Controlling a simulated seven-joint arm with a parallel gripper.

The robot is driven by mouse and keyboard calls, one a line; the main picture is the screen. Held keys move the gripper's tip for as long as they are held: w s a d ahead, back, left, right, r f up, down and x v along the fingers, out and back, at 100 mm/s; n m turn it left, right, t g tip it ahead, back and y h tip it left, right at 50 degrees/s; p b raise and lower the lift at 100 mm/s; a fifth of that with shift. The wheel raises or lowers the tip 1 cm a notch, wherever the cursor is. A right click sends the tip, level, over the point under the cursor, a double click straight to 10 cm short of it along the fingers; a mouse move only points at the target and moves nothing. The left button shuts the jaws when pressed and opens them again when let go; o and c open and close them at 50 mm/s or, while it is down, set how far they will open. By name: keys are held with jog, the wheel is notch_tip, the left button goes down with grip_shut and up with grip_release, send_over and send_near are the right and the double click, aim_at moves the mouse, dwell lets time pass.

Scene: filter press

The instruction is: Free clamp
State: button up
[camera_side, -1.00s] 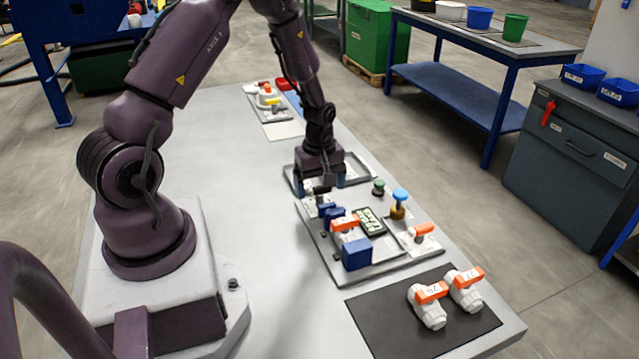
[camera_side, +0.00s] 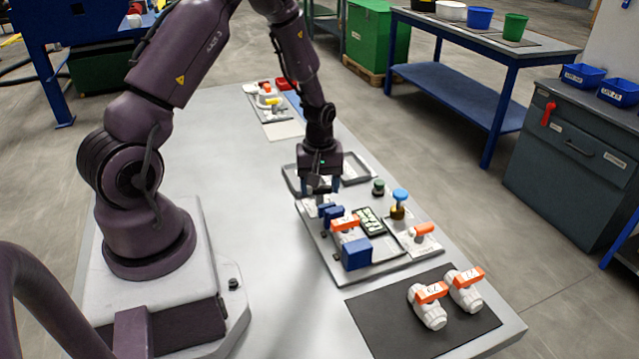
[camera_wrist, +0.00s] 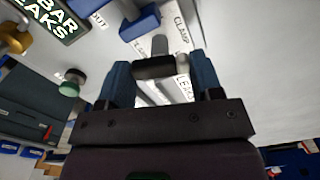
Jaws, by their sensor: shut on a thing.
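My gripper (camera_side: 322,188) points down over the far left end of the fixture tray in the side view. In the wrist view its two blue fingers (camera_wrist: 160,76) are shut on the clamp's dark cylindrical handle (camera_wrist: 155,68). A grey rod (camera_wrist: 159,45) runs from the handle towards a blue block (camera_wrist: 140,24) beside a CLAMP label (camera_wrist: 180,36). In the side view the blue jaws (camera_side: 330,213) and a larger blue block (camera_side: 356,254) stand either side of an orange-handled valve (camera_side: 345,225). The fingers partly hide the clamp handle there.
A dark display (camera_side: 368,221) stands beside the valve. A blue-topped brass part (camera_side: 399,200), a green knob (camera_side: 378,187) and another orange handle (camera_side: 422,229) are to the right. Two white valves (camera_side: 430,308) lie on a black mat (camera_side: 385,332). The left tabletop is clear.

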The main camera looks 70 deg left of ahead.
jog(key=m, duration=1.1)
jog(key=shift+m, duration=1.9)
jog(key=o, duration=0.9)
jog(key=shift+r, duration=4.1)
